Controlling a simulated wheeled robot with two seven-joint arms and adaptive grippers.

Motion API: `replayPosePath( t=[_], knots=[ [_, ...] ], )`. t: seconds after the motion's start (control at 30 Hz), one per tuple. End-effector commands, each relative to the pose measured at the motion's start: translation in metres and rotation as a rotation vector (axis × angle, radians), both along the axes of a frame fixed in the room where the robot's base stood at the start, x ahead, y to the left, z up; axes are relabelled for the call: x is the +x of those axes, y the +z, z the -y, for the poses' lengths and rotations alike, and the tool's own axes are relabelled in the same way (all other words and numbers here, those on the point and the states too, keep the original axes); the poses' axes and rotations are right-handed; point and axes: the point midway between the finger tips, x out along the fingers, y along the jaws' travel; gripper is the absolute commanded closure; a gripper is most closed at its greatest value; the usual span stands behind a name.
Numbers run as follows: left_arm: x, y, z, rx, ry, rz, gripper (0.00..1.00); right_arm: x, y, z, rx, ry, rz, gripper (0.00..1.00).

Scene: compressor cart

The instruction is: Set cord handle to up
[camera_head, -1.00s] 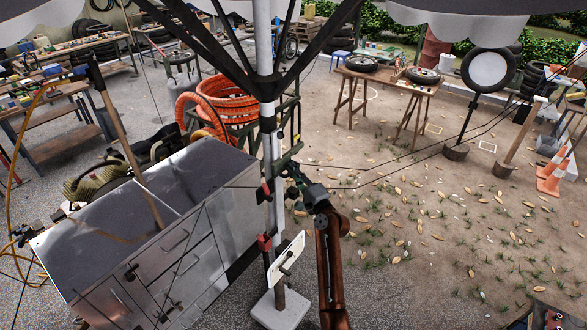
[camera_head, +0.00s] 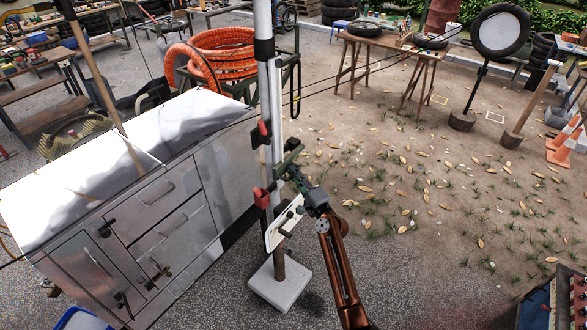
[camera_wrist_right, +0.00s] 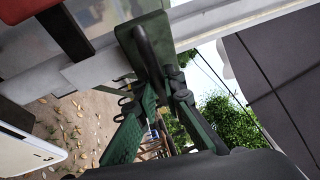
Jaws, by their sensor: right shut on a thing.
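A white upright pole (camera_head: 272,90) stands on a pale square base (camera_head: 280,283). A green bracket-like part (camera_head: 290,152) shows beside the pole, between two red clips. In the right wrist view a green plate (camera_wrist_right: 178,32) lies against the white pole (camera_wrist_right: 215,18), with a dark curved handle (camera_wrist_right: 143,45) in front of it. I take this for the cord handle. My right gripper (camera_head: 290,170) is at the pole. In the right wrist view its green fingers (camera_wrist_right: 155,82) are closed around the handle; the exact contact is partly hidden. My left gripper is not in view.
A metal drawer cabinet (camera_head: 160,225) stands close left of the pole. A white panel (camera_head: 284,224) hangs low on the pole. Thin dark cords stretch across behind. Orange hose coils (camera_head: 222,45) lie beyond. The leafy ground (camera_head: 420,180) at right is largely open.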

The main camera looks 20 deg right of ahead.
Motion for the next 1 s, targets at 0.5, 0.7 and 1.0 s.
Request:
replayPosePath(
  t=[0.5,0.7,1.0],
  knots=[
    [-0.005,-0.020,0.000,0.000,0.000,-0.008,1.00,-0.001,-0.034,-0.001,-0.001,0.003,-0.014,1.00],
    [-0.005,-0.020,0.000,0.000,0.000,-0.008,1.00,-0.001,-0.035,-0.001,-0.001,0.004,-0.015,0.90],
    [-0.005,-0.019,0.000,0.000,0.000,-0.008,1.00,-0.001,-0.031,-0.001,-0.001,0.003,-0.008,0.73]
  ],
)
